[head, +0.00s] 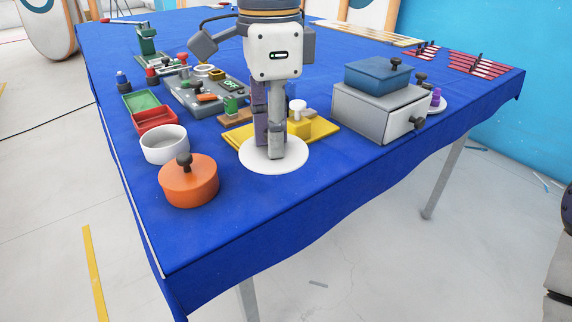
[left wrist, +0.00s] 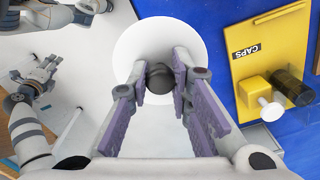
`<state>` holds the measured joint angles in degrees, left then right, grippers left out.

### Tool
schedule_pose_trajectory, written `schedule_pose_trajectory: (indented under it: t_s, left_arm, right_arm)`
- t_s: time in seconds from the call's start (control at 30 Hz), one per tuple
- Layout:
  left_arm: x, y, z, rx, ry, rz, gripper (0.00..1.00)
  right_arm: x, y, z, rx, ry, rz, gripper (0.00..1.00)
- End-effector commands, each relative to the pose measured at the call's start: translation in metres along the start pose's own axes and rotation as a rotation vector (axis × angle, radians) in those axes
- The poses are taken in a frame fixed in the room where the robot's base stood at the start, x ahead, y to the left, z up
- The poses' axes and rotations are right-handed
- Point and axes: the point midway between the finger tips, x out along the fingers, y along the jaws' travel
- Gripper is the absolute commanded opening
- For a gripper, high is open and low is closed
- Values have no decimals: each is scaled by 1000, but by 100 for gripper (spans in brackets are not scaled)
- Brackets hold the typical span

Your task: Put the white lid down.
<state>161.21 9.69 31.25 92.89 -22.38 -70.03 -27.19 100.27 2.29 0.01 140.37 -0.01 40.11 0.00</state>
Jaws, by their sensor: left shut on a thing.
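The white lid (head: 262,158) is a round disc at the near part of the blue table, with a dark knob (left wrist: 160,78) at its middle. My left gripper (head: 276,150) points down over it and is shut on the knob. The lid is level and at or just above the cloth; I cannot tell if it touches. The left wrist view shows the disc (left wrist: 140,45) beyond my fingers, its near part hidden by them. My right gripper (left wrist: 38,75) shows small at the left of that view; its jaws are unclear.
A white open pot (head: 163,146) and an orange pot with knob (head: 188,184) stand left of the lid. A yellow CAPS board (head: 318,132) lies close behind right. A grey box (head: 375,115) with a blue box (head: 378,75) stands right. Cloth in front is clear.

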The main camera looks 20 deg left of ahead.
Motion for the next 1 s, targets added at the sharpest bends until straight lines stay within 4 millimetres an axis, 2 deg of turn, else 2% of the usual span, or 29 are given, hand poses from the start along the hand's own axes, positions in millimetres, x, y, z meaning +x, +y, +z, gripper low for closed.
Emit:
schedule_pose_trajectory:
  t_s: [0.03,0.2,0.43,0.6,0.93,0.97,1.0]
  left_arm:
    - [10,-14,-6,-2,-2,6,0]
    - [46,-41,-18,1,-1,4,0]
    - [70,-58,-25,1,-3,6,0]
    - [96,-57,-25,2,0,-1,0]
    - [99,-57,-25,1,0,-2,0]
    - [99,-57,-25,1,0,-2,26]
    - [99,-57,-25,1,0,-2,35]
  right_arm:
    - [1,0,1,0,-3,0,40]
    - [1,0,1,0,-4,0,40]
    - [8,0,7,0,-31,1,40]
    - [6,0,5,0,-23,1,40]
    - [5,0,5,0,-20,1,40]
    - [6,0,5,0,-21,1,40]
    - [6,0,5,0,-21,1,40]
